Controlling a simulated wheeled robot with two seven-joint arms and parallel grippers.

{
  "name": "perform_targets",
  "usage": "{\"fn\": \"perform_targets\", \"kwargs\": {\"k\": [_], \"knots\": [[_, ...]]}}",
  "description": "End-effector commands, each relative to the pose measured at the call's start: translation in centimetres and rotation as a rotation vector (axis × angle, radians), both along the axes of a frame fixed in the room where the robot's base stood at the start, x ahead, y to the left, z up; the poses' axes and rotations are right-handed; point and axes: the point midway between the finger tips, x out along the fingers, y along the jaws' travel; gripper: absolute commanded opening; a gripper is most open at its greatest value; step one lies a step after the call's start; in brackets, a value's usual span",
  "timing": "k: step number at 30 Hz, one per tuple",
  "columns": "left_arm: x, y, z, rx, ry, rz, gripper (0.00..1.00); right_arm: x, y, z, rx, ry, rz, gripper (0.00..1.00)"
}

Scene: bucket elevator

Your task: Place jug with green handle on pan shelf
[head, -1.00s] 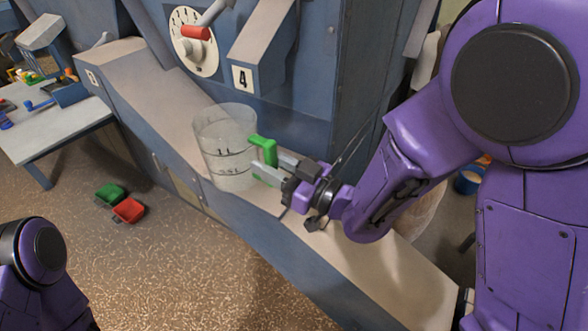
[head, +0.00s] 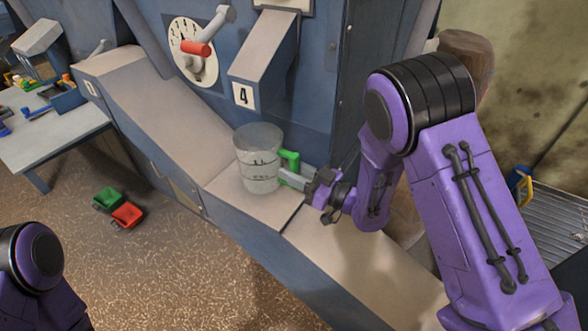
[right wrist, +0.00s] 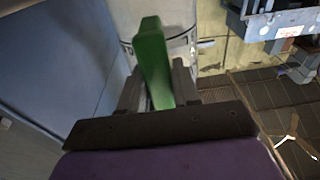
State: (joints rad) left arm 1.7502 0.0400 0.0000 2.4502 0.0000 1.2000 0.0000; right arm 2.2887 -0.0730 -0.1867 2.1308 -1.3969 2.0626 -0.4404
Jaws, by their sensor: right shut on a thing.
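The clear jug (head: 259,160) has printed markings and a green handle (head: 290,160). It is upright, at or just above the pale ledge below the chute marked 4 (head: 262,50); I cannot tell whether its base touches. My right gripper (head: 290,178) is shut on the green handle from the right. In the right wrist view the green handle (right wrist: 153,62) stands between the two fingers, with part of the jug (right wrist: 165,22) behind it. My left gripper is out of view; only part of my left arm shows at the lower left.
Green (head: 108,199) and red (head: 127,215) scoops or small bins lie on the floor. A white table (head: 50,135) with tools stands at the left. The ledge (head: 345,245) right of the jug is clear.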

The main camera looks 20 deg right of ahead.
Motion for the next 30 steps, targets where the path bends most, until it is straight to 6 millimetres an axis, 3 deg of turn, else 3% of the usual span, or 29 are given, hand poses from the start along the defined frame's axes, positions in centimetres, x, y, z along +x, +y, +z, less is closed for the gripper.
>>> {"fn": "perform_targets", "kwargs": {"k": [8, 9, 11, 12, 22, 30], "knots": [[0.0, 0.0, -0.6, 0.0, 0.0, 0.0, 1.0, 0.0, 0.0, -0.4, 0.001, -0.001, -0.001, 0.0], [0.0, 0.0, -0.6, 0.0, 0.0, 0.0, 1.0, 0.0, 0.0, -0.4, 0.001, -0.001, 0.0, 0.34], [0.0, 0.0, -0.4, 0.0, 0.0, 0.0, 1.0, 0.0, 0.0, -0.3, 0.001, -0.001, 0.0, 0.54], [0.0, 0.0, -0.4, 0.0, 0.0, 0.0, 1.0, 0.0, 0.0, -0.3, 0.001, -0.001, 0.0, 0.57], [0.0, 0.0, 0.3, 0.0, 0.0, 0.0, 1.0, 0.0, 0.0, 0.4, 0.0, 0.0, 0.001, 0.57], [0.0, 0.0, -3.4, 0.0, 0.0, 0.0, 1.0, -4.9, -4.1, -1.2, 0.003, 0.0, -0.007, 0.57]]}}
